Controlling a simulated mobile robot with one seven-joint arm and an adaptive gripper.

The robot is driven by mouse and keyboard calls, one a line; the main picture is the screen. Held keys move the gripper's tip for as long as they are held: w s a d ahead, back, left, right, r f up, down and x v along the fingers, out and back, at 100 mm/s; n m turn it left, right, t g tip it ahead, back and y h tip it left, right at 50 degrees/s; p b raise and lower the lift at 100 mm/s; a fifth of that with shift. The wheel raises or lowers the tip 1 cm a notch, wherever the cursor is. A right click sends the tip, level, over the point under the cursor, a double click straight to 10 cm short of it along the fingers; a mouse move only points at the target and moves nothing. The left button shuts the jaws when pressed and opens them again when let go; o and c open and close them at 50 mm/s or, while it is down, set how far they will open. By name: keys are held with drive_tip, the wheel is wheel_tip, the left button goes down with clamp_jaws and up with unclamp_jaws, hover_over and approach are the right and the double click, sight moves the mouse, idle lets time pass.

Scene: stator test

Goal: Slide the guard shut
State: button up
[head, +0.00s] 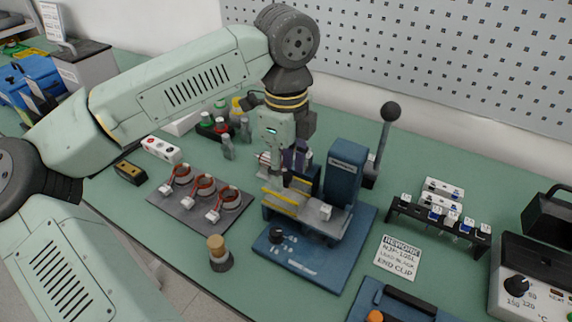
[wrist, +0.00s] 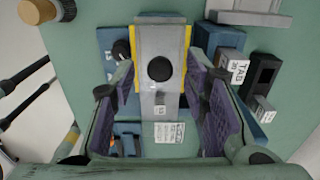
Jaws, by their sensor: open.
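The guard (head: 283,202), a panel with yellow edges, sits low on the front of the blue test fixture (head: 340,180). In the wrist view the guard (wrist: 148,42) is a grey panel between yellow side strips, with a round black knob (wrist: 160,69) on it. My gripper (head: 285,172) points down over the guard and hides part of it in the head view. In the wrist view my gripper (wrist: 165,80) is open, with its purple-padded fingers on either side of the knob and apart from it. How far along its travel the guard is, I cannot tell.
The fixture's lever with a black ball (head: 390,112) stands upright behind the blue tower. A tray with several copper-wound stators (head: 198,226) lies to the left. A wooden-topped stamp (head: 218,250) stands in front. A black rack (head: 440,222) and a rework sign (head: 398,258) are on the right.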

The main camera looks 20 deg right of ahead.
clamp_jaws()
idle(0.4)
idle(0.4)
